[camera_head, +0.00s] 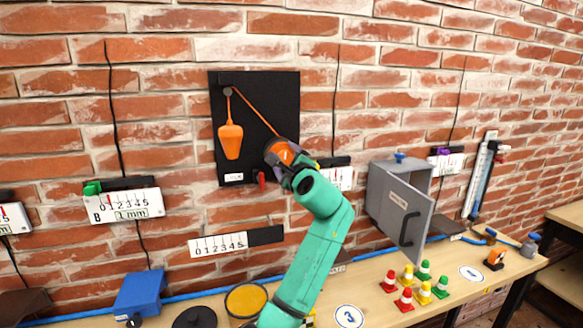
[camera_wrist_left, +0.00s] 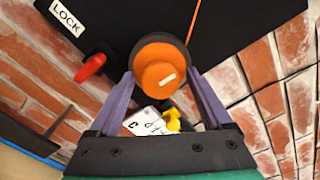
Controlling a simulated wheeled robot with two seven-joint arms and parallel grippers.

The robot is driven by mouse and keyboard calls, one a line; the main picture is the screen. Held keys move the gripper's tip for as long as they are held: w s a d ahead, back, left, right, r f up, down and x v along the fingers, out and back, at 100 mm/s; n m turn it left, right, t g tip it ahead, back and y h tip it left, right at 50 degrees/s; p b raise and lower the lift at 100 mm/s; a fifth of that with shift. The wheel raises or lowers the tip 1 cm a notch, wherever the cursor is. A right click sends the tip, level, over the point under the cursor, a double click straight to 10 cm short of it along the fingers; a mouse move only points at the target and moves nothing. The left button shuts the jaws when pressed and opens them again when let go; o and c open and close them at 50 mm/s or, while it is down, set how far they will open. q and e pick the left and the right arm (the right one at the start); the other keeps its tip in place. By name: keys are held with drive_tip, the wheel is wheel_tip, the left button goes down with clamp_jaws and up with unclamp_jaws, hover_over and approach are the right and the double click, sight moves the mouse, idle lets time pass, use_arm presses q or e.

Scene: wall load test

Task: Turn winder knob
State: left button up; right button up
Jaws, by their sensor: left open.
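The orange winder knob (camera_head: 280,152) is at the lower right of a black wall board (camera_head: 260,95). My right gripper is out of view.
A grey cabinet (camera_head: 403,205) with its door ajar is right of my arm. Scales (camera_head: 125,205) hang on the brick wall. The bench below holds small red, yellow and green cones (camera_head: 407,300), a blue box (camera_head: 139,293) and a yellow disc (camera_head: 246,300).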

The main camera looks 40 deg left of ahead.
use_arm(q)
drive_tip(key=b+v, duration=0.4)
drive_tip(key=v, duration=1)
drive_tip(key=shift+b, duration=0.3)
